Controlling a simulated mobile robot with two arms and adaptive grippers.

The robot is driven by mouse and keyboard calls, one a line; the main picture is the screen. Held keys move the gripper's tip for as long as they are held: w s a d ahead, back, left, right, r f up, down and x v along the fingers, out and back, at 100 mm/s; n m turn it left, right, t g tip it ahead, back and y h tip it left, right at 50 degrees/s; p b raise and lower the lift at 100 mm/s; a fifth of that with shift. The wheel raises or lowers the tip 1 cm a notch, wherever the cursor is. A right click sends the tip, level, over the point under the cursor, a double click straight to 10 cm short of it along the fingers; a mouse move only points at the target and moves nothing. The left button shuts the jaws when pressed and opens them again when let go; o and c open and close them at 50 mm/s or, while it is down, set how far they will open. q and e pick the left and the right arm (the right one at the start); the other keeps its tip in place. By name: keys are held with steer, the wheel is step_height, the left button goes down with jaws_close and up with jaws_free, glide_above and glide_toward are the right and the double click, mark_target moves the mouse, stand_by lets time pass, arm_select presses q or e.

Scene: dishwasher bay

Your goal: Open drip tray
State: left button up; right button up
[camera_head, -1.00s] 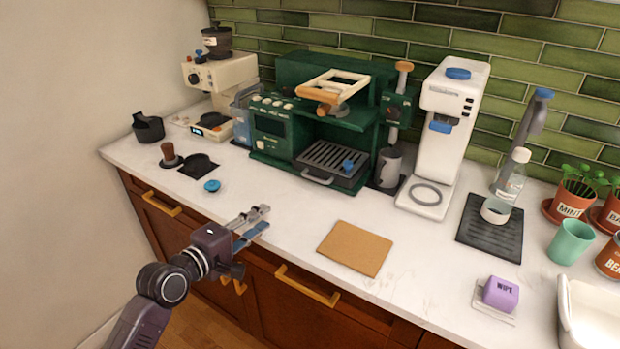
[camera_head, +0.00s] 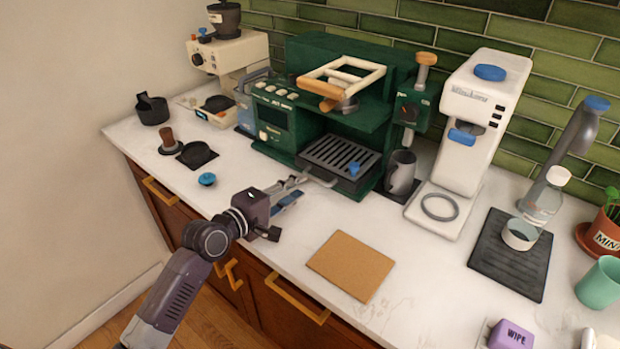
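The drip tray (camera_head: 338,154) is a dark slatted tray low in the green espresso machine (camera_head: 320,100), with a grey handle (camera_head: 321,180) at its front and a small blue piece (camera_head: 354,169) on its right side. It looks pushed in under the machine. My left gripper (camera_head: 298,186) is low over the counter just left of the handle, its fingers pointing toward it. The fingers look apart, with nothing seen between them. Whether a finger touches the handle I cannot tell. My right gripper is out of view.
A brown mat (camera_head: 350,265) lies on the counter in front of the machine. A blue round piece (camera_head: 207,179) and a dark tamper (camera_head: 168,142) are to the left. A grey pitcher (camera_head: 402,172) and a white machine (camera_head: 468,130) stand to the right.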

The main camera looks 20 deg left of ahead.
mark_target(313, 179)
arm_select(q)
steer(key=x, duration=0.4)
steer(key=shift+w+d+f, duration=0.15)
steer(key=shift+w+f, duration=0.05)
steer(key=shift+w, duration=0.35)
steer(key=shift+c, duration=0.7)
steer(key=c, duration=0.5)
jaws_close()
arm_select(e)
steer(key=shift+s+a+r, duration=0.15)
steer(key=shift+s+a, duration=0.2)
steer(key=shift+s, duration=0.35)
